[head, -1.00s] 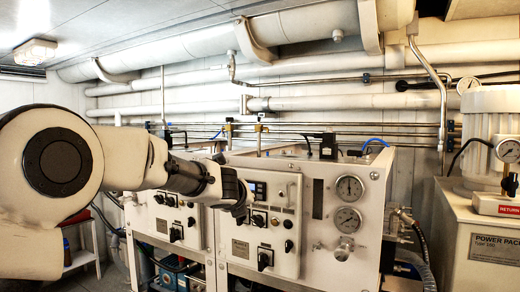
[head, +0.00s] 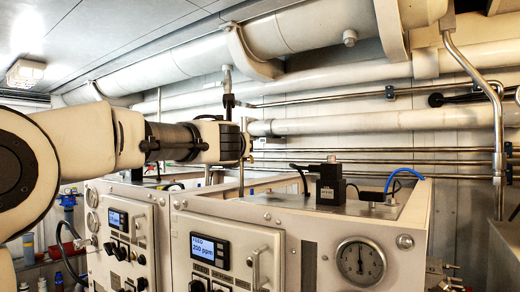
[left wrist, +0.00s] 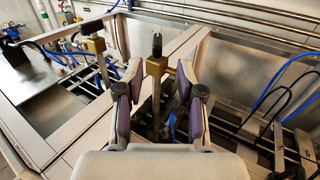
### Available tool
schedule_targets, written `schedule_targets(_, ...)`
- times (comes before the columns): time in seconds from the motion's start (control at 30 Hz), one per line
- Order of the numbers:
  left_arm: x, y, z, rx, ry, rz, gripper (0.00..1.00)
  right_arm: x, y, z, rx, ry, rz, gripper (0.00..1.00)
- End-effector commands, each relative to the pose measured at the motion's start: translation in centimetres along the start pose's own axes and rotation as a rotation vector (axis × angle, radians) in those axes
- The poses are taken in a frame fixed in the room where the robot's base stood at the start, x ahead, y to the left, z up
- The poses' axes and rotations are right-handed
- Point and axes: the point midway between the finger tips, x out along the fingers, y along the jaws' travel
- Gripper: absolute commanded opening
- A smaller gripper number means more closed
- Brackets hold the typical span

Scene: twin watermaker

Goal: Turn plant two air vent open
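Two air vent valves show in the left wrist view, each a brass block on an upright stem with a black handle. One vent valve (left wrist: 157,67) stands between the fingers of my left gripper (left wrist: 157,100); the other (left wrist: 95,46) stands to the left. My left gripper's fingers are apart, one on each side of the nearer valve's stem. I cannot tell whether a finger touches the brass. My right gripper is not in view.
A second cabinet (head: 105,195) stands to the left. A black block-shaped device (head: 331,185) and a blue hose (head: 405,172) are on the near cabinet's top. Pipes (head: 340,120) run along the wall behind the gripper. Cables and hoses lie inside the open cabinet tops.

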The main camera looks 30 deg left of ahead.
Motion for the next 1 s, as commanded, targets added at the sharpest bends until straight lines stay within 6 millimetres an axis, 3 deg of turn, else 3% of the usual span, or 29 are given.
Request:
schedule_targets(0.17, 1.2, 0.0, 0.3, -0.001, 0.001, 0.000, 0.38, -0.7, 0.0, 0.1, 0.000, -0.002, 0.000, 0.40)
schedule_targets(0.5, 7.2, 0.0, 0.3, -0.001, 0.002, 0.000, 0.38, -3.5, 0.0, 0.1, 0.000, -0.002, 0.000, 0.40)
schedule_targets(0.8, 7.8, 0.0, 0.0, -0.002, 0.000, -0.001, 0.38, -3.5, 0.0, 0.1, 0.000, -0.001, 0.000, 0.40)
schedule_targets(0.87, 7.8, 0.0, 0.0, -0.002, 0.000, -0.001, 0.20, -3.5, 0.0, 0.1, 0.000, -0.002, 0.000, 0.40)
schedule_targets(0.9, 7.8, 0.0, 0.0, -0.002, 0.000, -0.001, 0.06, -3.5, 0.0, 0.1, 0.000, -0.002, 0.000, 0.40)
schedule_targets(0.93, 7.8, 0.0, 0.0, -0.002, 0.000, -0.001, 0.00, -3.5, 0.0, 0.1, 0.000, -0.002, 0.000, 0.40)
schedule_targets(1.0, 7.8, 0.0, -0.1, -0.002, 0.001, -0.001, 0.00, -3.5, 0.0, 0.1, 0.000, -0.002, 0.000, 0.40)
